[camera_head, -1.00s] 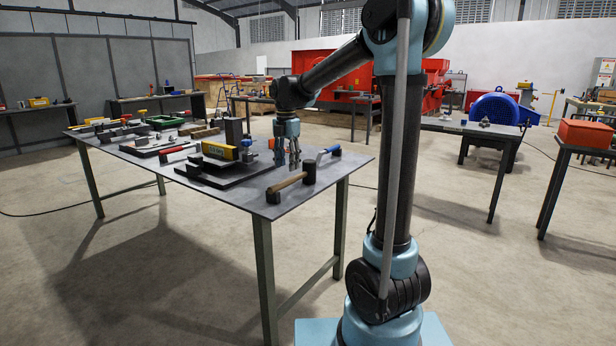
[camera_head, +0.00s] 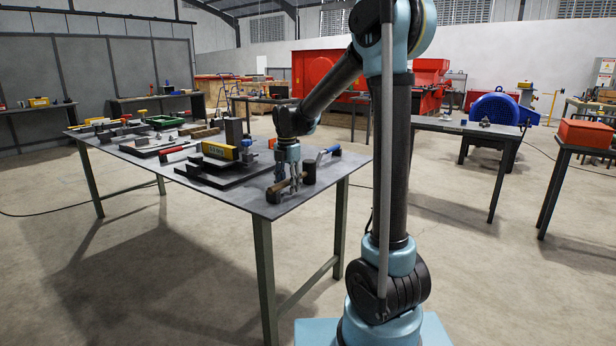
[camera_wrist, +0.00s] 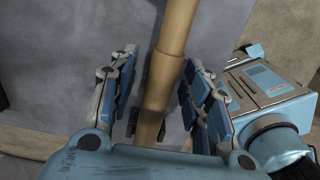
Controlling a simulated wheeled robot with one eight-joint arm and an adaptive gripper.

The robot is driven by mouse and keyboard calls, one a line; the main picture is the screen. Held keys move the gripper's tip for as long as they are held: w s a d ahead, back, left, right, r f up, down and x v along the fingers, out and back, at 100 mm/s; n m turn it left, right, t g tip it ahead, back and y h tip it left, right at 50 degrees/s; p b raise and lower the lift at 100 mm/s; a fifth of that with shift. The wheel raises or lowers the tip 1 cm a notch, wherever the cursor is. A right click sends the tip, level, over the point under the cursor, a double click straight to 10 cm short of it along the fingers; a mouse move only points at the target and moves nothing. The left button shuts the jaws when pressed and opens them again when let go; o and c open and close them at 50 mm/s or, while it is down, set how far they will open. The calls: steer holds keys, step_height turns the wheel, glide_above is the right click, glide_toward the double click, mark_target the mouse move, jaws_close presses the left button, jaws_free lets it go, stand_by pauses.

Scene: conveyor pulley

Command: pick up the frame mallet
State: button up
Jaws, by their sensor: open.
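The frame mallet has a pale wooden handle (camera_wrist: 172,38) that runs from the top to the lower middle of the wrist view. In the head view it lies near the front right corner of the grey table (camera_head: 258,203), beside a dark block-like head (camera_head: 309,173). My gripper (camera_wrist: 160,68) is open, with one finger on each side of the handle. The handle lies between the fingers, and I cannot tell whether they touch it. In the head view my gripper (camera_head: 284,189) is low over the tabletop and partly hides the handle.
A blue-handled tool (camera_head: 329,152) lies just behind the mallet. A yellow-fronted device (camera_head: 220,151) on a dark plate stands to the left of my gripper. Further tools crowd the table's far left. The front tabletop edge is close to the mallet.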

jaws_close()
step_height(320, 180, up, 10)
steer(key=shift+r, duration=0.1)
stand_by(0.7)
steer(key=c, duration=0.7)
jaws_free()
jaws_close()
